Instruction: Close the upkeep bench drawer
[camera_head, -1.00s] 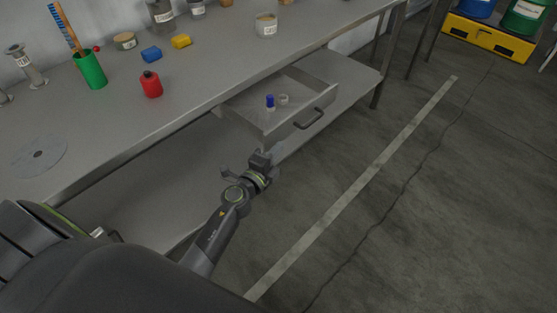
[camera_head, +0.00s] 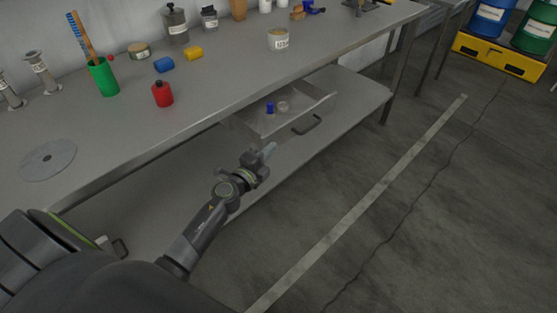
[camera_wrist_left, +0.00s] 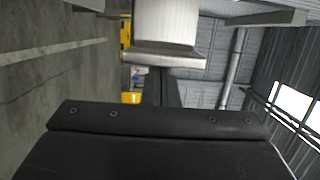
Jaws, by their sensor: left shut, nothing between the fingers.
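The grey metal drawer (camera_head: 262,126) hangs under the bench top in the head view and is partly pulled out. Its front carries a dark bar handle (camera_head: 307,125). A small blue item (camera_head: 270,107) and a pale round item (camera_head: 283,106) lie inside. My left gripper (camera_head: 269,149) is shut and empty, at the near left end of the drawer front. I cannot tell whether its tips touch the front. In the left wrist view, a pale metal block (camera_wrist_left: 166,30) fills the top middle above the dark gripper body. My right gripper is not in view.
The grey bench top (camera_head: 215,85) carries a red bottle (camera_head: 162,94), a green cup (camera_head: 103,78), a disc (camera_head: 47,160) and jars. A lower shelf (camera_head: 355,98) runs beneath the drawer. The floor to the right is clear. A yellow pallet (camera_head: 497,57) with drums stands far right.

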